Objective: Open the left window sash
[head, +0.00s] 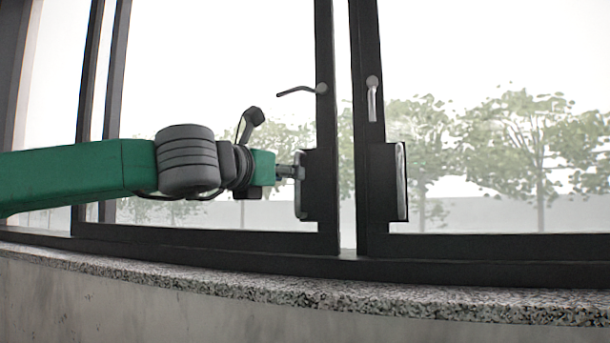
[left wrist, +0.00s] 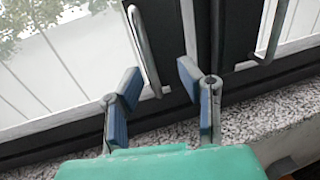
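The left window sash (head: 328,130) has a dark frame. Its lever handle (head: 300,90) lies nearly level, pointing left. Lower on its right stile is a dark block with a grey pull bar (head: 300,185). A bright narrow gap shows between this stile and the right sash (head: 368,140). My left gripper (head: 291,172) is at the pull bar. In the left wrist view its blue-padded fingers (left wrist: 159,78) are spread, with the pull bar (left wrist: 146,48) between them; contact is not clear. My right gripper is in neither view.
The right sash has its own lever (head: 372,103), pointing down, and a pull bar (head: 402,180), also in the left wrist view (left wrist: 270,30). A speckled stone sill (head: 400,302) runs below the window above a grey wall (head: 120,300).

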